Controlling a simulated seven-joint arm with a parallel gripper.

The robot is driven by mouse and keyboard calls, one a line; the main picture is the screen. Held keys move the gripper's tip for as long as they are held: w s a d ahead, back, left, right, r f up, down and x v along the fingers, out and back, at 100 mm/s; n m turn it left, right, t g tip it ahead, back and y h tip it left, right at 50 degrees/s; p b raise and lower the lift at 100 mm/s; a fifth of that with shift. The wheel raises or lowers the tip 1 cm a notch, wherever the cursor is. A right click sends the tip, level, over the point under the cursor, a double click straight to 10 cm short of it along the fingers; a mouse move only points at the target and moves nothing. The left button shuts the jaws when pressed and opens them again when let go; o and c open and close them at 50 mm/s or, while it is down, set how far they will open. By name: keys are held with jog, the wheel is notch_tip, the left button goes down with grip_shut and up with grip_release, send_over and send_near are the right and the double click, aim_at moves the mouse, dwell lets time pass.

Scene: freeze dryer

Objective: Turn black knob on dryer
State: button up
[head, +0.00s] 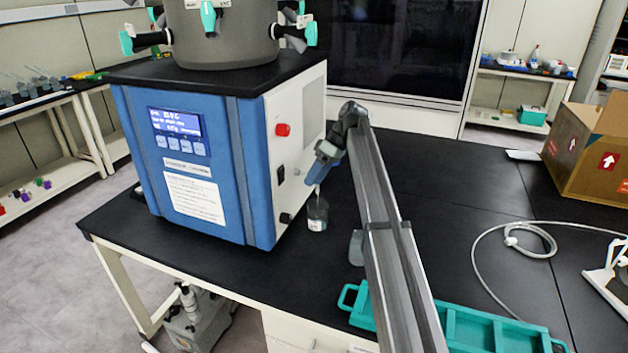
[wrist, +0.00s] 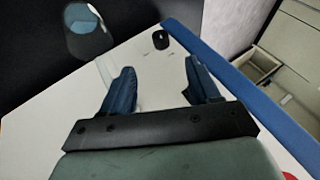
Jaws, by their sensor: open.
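The freeze dryer (head: 190,165) has a blue front and a white right side panel (head: 296,150). A small black knob (head: 286,217) sits low on that side panel, near the front edge. In the wrist view the black knob (wrist: 160,39) is beyond the fingertips, in line with the gap between them. My gripper (head: 313,176) is beside the panel, above the knob. In the wrist view my gripper (wrist: 158,76) has its two blue fingers apart with nothing between them, and the knob is not touched.
A glass bottle (head: 317,214) stands on the black bench close to the panel; it also shows in the wrist view (wrist: 86,32). A red button (head: 283,130) and black switch (head: 281,174) are on the panel. A teal tray (head: 470,330) lies at the front; a cardboard box (head: 590,155) stands right.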

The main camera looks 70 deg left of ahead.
aim_at(290, 217)
jog(key=s+d+f+y, duration=0.2)
jog(key=d+f+y, duration=0.1)
jog(key=d, duration=0.8)
jog(key=s+a+f+y, duration=0.1)
jog(key=s+a+f, duration=0.1)
jog(key=a, duration=0.1)
jog(key=s+a+f+y, duration=0.1)
jog(key=s+a+f, duration=0.1)
jog(key=a+f, duration=0.1)
jog(key=s+a+f+y, duration=0.1)
jog(key=s+a+f, duration=0.1)
jog(key=a+f, duration=0.1)
jog(key=shift+s+a+f+n, duration=0.25)
jog(key=shift+a+n, duration=0.15)
jog(key=shift+a, duration=0.15)
jog(key=shift+c, duration=0.2)
